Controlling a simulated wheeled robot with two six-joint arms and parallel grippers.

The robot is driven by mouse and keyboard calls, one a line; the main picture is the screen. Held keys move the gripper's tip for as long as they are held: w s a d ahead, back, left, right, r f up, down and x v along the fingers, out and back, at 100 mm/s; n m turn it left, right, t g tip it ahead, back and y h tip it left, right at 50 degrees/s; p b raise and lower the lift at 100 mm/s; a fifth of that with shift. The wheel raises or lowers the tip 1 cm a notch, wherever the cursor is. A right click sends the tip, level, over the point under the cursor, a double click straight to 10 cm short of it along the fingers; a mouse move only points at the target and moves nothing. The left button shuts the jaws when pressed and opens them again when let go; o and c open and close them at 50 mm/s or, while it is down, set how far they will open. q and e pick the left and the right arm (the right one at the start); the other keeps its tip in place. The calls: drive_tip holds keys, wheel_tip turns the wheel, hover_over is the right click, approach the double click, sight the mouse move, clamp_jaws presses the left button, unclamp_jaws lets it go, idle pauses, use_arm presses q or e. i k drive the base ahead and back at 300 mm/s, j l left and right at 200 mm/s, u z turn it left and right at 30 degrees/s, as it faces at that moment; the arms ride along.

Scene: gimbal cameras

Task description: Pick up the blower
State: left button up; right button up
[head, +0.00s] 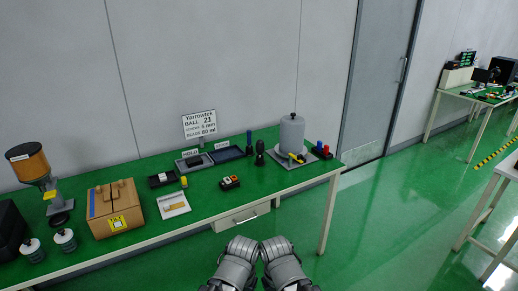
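A small black bulb-shaped thing with a narrow top, which looks like the blower (259,154), stands upright on the green table (232,205). It is just left of the grey bell-shaped cover (291,134). My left gripper (241,246) and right gripper (273,246) show as grey shapes side by side at the bottom of the head view, in front of the table and apart from the blower. Their fingers cannot be made out clearly, and nothing is seen held in them.
Left of the blower are a dark tray (226,155), a sign (200,124) and a black box (161,180). A red-and-blue item (322,150) stands to the right. A cardboard box (115,209) and a hopper (31,163) stand at left.

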sight(260, 147)
drive_tip(key=i+j+z, duration=0.25)
drive_tip(key=i, duration=0.15)
drive_tip(key=i+j+z, duration=0.3)
drive_tip(key=i, duration=0.1)
